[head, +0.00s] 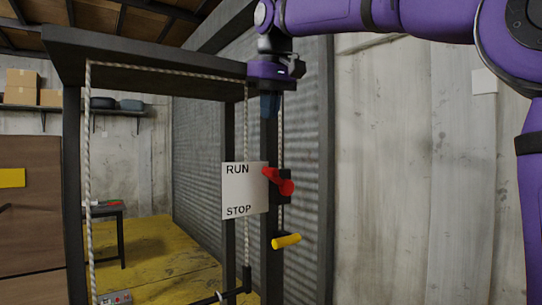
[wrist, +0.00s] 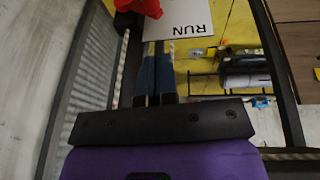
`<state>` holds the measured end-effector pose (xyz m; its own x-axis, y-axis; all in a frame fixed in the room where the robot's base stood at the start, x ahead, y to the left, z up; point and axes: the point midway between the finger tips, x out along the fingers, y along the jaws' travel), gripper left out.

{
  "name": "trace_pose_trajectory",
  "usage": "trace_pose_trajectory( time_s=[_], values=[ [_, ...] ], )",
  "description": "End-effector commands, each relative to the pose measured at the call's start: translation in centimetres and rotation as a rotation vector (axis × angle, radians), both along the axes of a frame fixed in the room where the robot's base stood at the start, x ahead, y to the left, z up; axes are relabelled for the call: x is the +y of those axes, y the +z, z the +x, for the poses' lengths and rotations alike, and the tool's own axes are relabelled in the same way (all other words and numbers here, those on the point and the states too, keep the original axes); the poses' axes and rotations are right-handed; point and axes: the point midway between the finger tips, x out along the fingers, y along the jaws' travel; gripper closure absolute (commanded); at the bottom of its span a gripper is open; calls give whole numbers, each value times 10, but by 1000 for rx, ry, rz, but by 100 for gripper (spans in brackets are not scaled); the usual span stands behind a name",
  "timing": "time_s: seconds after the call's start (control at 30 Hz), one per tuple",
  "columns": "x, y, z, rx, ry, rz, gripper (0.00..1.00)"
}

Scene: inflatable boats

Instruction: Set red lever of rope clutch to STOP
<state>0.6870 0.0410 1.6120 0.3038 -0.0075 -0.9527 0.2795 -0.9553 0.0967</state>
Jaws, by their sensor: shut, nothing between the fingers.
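The red lever (head: 286,187) is on a black clutch body on the dark post, to the right of the white sign (head: 234,204). The sign reads RUN at its top and STOP at its bottom. The lever is nearer the height of RUN than of STOP. My gripper (head: 270,108) is above the lever and apart from it, with its blue fingers pointing down and closed together. In the wrist view, the shut fingers (wrist: 155,65) show with nothing between them. Part of the red lever (wrist: 146,7) shows at that view's top edge, cut off by the frame.
A yellow handle (head: 286,240) sticks out below the lever. Ropes (head: 88,160) run along the dark frame, with one beside the post. A corrugated wall (head: 200,130) stands behind. The space right of the post, before the pale wall (head: 385,180), is clear lower down.

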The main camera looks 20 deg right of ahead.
Motion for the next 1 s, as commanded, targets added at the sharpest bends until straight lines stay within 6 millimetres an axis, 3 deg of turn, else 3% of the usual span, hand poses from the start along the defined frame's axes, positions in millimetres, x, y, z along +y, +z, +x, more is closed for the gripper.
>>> trace_pose_trajectory(
  time_s=[0.3, 0.5, 0.7, 1.0],
  values=[
    [-1, -58, 18, 2, 0, -1, 100],
    [-7, -85, 21, 2, -2, 0, 100],
    [-11, -98, 23, 1, -1, 0, 100],
    [-11, -100, 23, 0, 0, 0, 100]
  ],
)
